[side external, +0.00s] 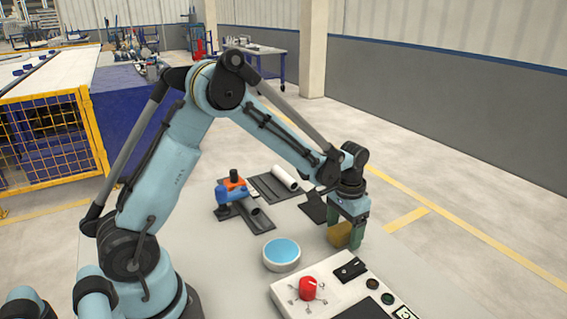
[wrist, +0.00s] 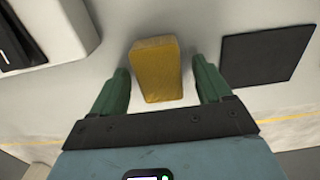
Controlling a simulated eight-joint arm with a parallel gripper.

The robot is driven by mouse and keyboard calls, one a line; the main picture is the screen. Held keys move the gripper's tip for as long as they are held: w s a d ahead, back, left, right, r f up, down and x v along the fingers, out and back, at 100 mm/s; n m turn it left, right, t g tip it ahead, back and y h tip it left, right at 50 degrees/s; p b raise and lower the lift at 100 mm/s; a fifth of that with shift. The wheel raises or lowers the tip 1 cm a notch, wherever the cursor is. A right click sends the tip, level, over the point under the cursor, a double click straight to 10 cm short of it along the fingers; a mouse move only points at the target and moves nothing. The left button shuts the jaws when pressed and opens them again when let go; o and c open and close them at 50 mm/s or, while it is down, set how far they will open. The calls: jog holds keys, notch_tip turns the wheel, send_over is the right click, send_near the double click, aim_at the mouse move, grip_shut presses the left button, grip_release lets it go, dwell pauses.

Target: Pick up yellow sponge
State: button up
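The yellow sponge (wrist: 158,70) is a brownish-yellow block on the pale table top. In the wrist view it lies between the two green fingers of my gripper (wrist: 160,82), with a gap on each side. My gripper is open. In the side view my gripper (side external: 346,232) points down at the table's right part, and the sponge (side external: 339,235) shows partly behind a finger. The fingers hide part of the sponge there.
A control panel with a red knob (side external: 308,288) stands at the front right. A round white dish with a blue top (side external: 282,253) is left of the sponge. A dark square pad (wrist: 267,58) lies nearby. Pipes, including a white one (side external: 285,178), lie on dark holders further back.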

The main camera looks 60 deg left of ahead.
aim_at(344, 228)
jog(key=c, duration=1)
jog(key=shift+r, duration=0.15)
jog(key=shift+r, duration=0.65)
notch_tip(344, 228, up, 3)
jog(key=shift+f, duration=0.1)
jog(key=s+d+r, duration=0.1)
jog(key=d+r, duration=0.1)
jog(key=d, duration=0.1)
jog(key=s+d+r, duration=0.2)
jog(key=d, duration=0.2)
jog(key=s+d+r, duration=0.2)
jog(key=d, duration=0.1)
jog(key=shift+s+d+r, duration=0.2)
jog(key=shift+s+r, duration=0.05)
jog(key=shift+r, duration=0.1)
